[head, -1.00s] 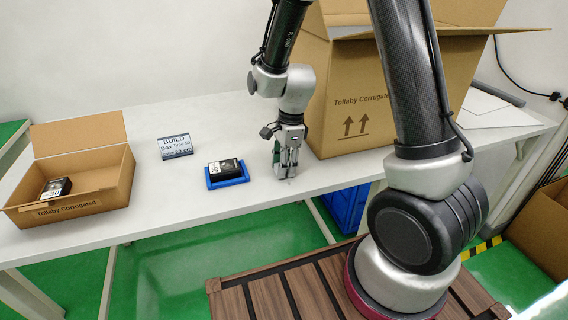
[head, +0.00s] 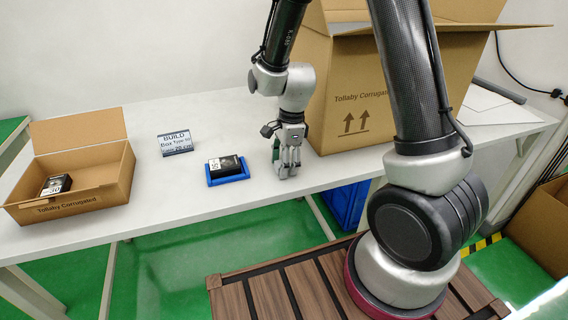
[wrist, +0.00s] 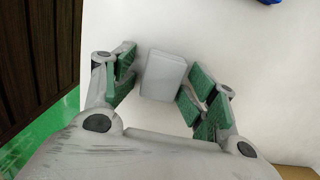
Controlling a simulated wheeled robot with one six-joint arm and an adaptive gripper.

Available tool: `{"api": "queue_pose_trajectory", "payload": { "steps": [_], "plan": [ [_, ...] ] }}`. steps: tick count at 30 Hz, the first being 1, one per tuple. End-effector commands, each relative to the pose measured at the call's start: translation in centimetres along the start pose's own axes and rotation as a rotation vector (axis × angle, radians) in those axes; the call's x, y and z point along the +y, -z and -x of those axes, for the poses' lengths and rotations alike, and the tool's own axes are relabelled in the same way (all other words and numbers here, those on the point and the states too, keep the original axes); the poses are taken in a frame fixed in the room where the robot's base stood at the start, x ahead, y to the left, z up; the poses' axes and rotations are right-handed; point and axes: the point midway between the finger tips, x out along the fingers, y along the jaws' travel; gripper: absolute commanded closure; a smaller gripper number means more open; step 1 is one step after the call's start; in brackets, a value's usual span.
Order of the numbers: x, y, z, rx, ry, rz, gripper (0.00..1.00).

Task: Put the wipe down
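The wipe (wrist: 163,75) shows in the wrist view as a pale grey-white block with rounded edges, between my fingers. My gripper (wrist: 158,86) has green finger pads spread to either side of it. The left pads stand slightly apart from the wipe; the right pads are very near its edge, and I cannot tell whether they touch. In the head view my gripper (head: 286,172) points down at the white table (head: 235,218), close to its surface. The wipe cannot be made out clearly there.
A large cardboard box (head: 365,105) stands close to the right of my gripper. A blue tray (head: 228,180) with a small black box (head: 222,164) lies to the left. Farther left are a sign (head: 175,144) and an open carton (head: 95,196). The table's front edge is near.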

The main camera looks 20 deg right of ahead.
Motion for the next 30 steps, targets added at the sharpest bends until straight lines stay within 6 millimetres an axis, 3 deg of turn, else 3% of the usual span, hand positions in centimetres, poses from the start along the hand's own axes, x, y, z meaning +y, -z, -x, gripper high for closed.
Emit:
{"api": "queue_pose_trajectory", "payload": {
  "steps": [13,30],
  "plan": [
    [0.6,-0.2,7.4,-0.001,0.007,0.0,0.44],
    [0.7,-0.2,8.2,0.0,0.005,0.001,0.44]
  ]
}}
